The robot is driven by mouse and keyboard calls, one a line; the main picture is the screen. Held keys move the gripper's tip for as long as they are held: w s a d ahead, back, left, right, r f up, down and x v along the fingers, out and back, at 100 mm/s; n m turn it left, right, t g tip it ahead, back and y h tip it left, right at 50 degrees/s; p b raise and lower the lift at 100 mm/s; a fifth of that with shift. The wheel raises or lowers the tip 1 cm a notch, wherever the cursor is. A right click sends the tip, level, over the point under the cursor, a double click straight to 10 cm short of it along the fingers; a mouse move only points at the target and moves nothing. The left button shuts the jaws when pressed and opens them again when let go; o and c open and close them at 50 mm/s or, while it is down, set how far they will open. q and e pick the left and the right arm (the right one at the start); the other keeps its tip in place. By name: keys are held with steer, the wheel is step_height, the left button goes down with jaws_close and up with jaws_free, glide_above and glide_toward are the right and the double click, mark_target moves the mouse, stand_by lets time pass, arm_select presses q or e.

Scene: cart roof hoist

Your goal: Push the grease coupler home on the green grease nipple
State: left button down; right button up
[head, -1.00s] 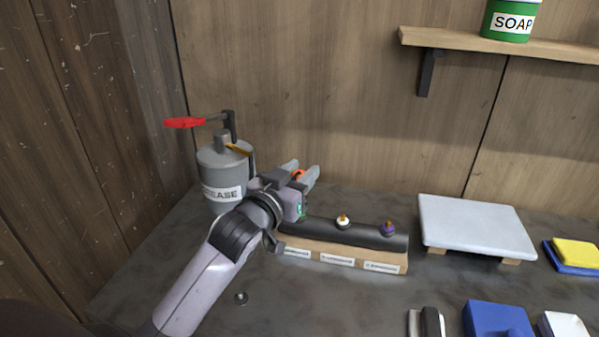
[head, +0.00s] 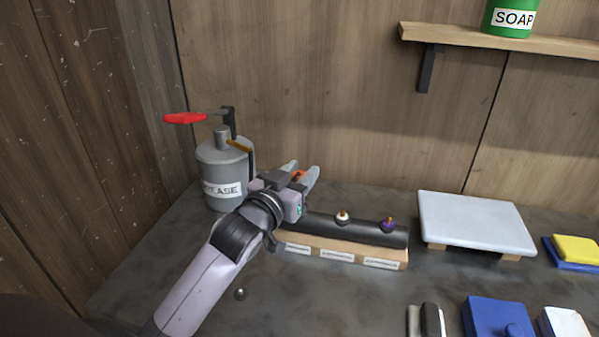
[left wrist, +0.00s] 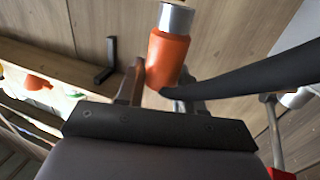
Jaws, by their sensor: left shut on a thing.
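My left gripper (head: 301,171) is shut on the orange grease coupler (head: 298,175), above the left end of a black bar (head: 365,233). In the left wrist view, the coupler (left wrist: 168,55) has a silver end and sits between the fingers (left wrist: 155,90). A black hose (left wrist: 265,77) crosses to the right. The green grease nipple cannot be made out for certain; my gripper covers the bar's left end. I cannot tell whether the coupler touches a nipple. A white nipple (head: 343,217) and a purple nipple (head: 388,225) stand on the bar. My right gripper is out of view.
A grey grease can (head: 221,165) with a red-handled lever (head: 185,118) stands close left of my gripper. A wooden labelled block (head: 340,253) carries the bar. A pale raised board (head: 475,222) stands right. The front middle of the bench is mostly clear.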

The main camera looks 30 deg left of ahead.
arm_select(q)
steer(key=shift+f+b, duration=0.35)
steer(key=shift+f, duration=0.6)
steer(key=c, duration=0.6)
jaws_free()
steer(key=shift+c, duration=0.2)
steer(key=s, duration=0.7)
